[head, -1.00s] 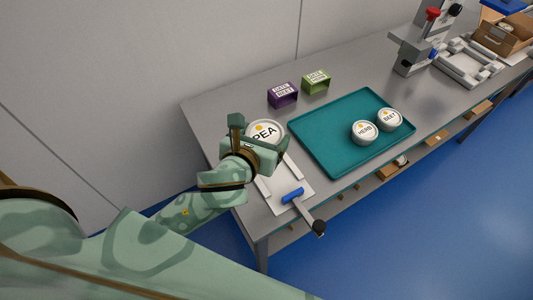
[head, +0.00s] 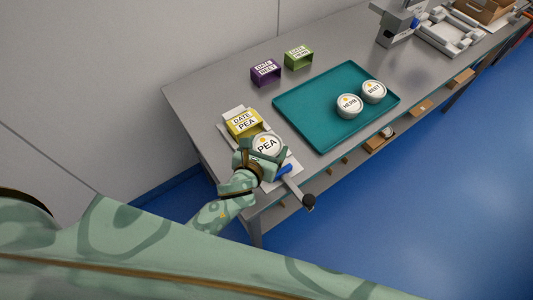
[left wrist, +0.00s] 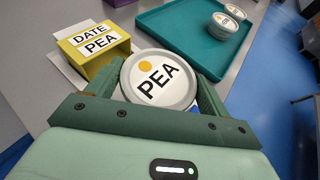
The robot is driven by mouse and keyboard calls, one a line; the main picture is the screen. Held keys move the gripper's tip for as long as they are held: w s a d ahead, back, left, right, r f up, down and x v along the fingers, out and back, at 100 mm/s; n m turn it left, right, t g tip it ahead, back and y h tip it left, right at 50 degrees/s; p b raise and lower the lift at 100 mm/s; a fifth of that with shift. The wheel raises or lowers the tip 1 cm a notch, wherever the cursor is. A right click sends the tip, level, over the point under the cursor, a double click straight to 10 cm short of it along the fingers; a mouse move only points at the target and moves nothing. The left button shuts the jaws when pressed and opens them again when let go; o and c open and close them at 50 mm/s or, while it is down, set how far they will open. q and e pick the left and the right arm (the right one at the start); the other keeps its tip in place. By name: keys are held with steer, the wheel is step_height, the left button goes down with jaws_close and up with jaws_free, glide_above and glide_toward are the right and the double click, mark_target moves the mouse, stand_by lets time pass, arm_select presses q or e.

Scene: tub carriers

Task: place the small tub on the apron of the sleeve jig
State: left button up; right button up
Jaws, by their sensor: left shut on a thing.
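My left gripper (head: 262,150) is shut on a small round white-lidded tub labelled PEA (head: 267,146). In the left wrist view the tub (left wrist: 158,82) sits between the two green fingers, lid facing up. The sleeve jig (head: 232,112) is a white plate near the table's left end. A yellow sleeve labelled DATE PEA (head: 243,122) stands on it, its open side towards the tub; it also shows in the left wrist view (left wrist: 95,45). The tub is in front of the sleeve, over the apron, which is mostly hidden. I cannot tell whether the tub touches it.
The jig's pusher has a blue part (head: 284,169) and a dark knob (head: 308,201) past the table's front edge. A teal tray (head: 310,115) holds HERB (head: 348,105) and BEET (head: 374,91) tubs. Purple (head: 265,72) and green (head: 299,56) sleeves stand behind.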

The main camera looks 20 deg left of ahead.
mark_target(266, 152)
arm_select(q)
steer(key=shift+w+a+f, duration=0.1)
steer(key=shift+w+f, duration=0.2)
steer(key=f, duration=0.1)
steer(key=f+b, duration=0.2)
steer(key=f, duration=0.1)
steer(key=shift+w, duration=0.3)
steer(key=shift+r, duration=0.15)
steer(key=o, duration=0.7)
steer(key=shift+f, duration=0.2)
steer(key=o, duration=0.4)
steer(key=shift+c, duration=0.2)
steer(key=shift+r, duration=0.2)
